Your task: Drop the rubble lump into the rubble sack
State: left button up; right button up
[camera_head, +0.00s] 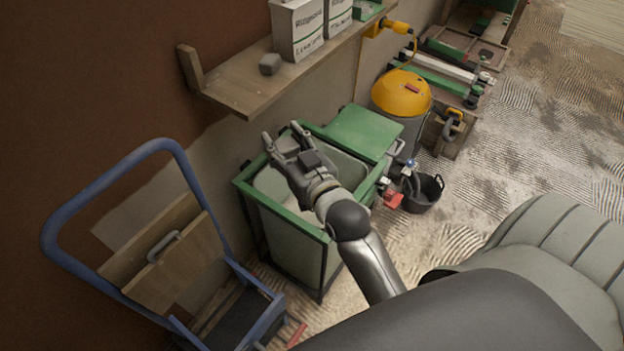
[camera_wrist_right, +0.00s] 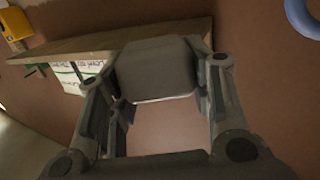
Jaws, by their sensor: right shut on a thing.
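My right gripper (camera_head: 281,133) is shut on a grey, block-like rubble lump (camera_wrist_right: 155,68), which sits between its fingers in the wrist view. In the head view the lump (camera_head: 287,146) is partly hidden by the fingers. The gripper is over the back left part of a green-framed container with a pale grey lining, which looks like the rubble sack (camera_head: 290,243). My gripper and forearm hide part of the mouth. My left gripper is not in view.
A wooden shelf (camera_head: 235,92) on the wall holds white boxes (camera_head: 297,30) and another grey lump (camera_head: 270,64). A blue hand truck (camera_head: 165,143) stands at the left. A yellow-topped vacuum (camera_head: 402,92) and a black bucket (camera_head: 424,197) stand right of the container.

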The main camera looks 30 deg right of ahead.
pick_arm(q)
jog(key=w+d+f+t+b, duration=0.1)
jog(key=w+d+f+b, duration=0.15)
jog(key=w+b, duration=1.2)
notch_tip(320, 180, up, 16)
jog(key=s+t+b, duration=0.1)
jog(key=b, duration=0.8)
pick_arm(e)
jog(key=w+d+f+h, duration=0.1)
jog(key=w+d+f, duration=0.3)
jog(key=f, duration=0.5)
jog(key=w+d+f+m+h, duration=0.1)
jog(key=w+d+f, duration=0.3)
jog(key=d+f, duration=0.2)
jog(key=w+d+f+m+h, duration=0.1)
jog(key=w+d+f, duration=0.3)
jog(key=f, duration=0.7)
jog(key=shift+d+f, duration=0.3)
jog(key=shift+d, duration=0.75)
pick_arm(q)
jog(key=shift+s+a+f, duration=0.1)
pick_arm(e)
jog(key=shift+w, duration=0.1)
